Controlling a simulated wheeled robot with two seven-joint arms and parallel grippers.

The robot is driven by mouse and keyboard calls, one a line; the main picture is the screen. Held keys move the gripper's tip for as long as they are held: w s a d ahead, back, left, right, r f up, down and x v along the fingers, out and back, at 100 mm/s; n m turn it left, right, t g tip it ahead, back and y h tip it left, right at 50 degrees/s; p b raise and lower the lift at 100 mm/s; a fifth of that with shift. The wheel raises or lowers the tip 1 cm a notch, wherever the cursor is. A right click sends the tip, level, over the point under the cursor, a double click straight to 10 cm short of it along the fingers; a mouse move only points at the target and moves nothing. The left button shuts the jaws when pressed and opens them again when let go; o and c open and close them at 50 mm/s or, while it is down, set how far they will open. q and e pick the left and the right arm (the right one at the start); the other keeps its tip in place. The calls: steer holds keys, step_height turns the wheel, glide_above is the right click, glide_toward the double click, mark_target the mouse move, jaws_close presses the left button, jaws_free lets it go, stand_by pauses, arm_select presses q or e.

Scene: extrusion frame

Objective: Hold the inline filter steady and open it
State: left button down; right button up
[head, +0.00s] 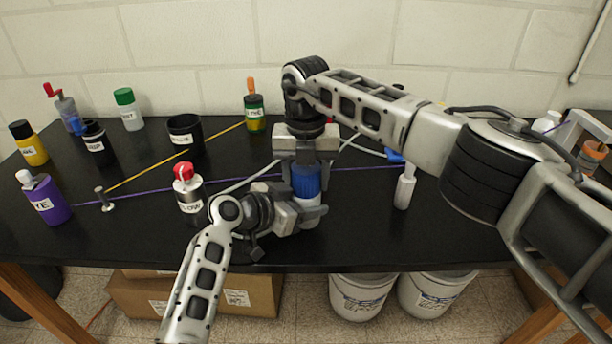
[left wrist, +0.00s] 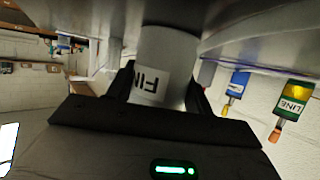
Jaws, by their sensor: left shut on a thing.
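The inline filter stands upright near the middle of the table, with a blue upper part (head: 306,181) and a white lower body. In the left wrist view the white body (left wrist: 168,55) bears a partly hidden label. My left gripper (head: 308,214) comes in from the left and is shut on the white body, one finger on each side of it. My right gripper (head: 306,172) points down from above, its fingers beside the blue part. I cannot tell whether they touch it. The top of the filter is hidden by the right gripper.
A red-capped bottle (head: 189,190) stands close to my left wrist. A white bottle (head: 404,188) stands to the right under my right arm. Purple and yellow cords and pale tubing lie behind.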

steer(key=o, duration=0.3)
steer(key=shift+o, duration=0.2)
step_height(320, 180, up, 4)
steer(key=shift+r, duration=0.25)
steer(key=shift+c, duration=0.4)
step_height(320, 180, up, 2)
steer(key=m, duration=0.2)
steer(key=shift+r+m, duration=0.1)
steer(key=shift+m, duration=0.2)
steer(key=shift+r+m, duration=0.45)
steer(key=shift+m, duration=0.35)
step_height(320, 180, down, 8)
steer(key=shift+r, duration=0.2)
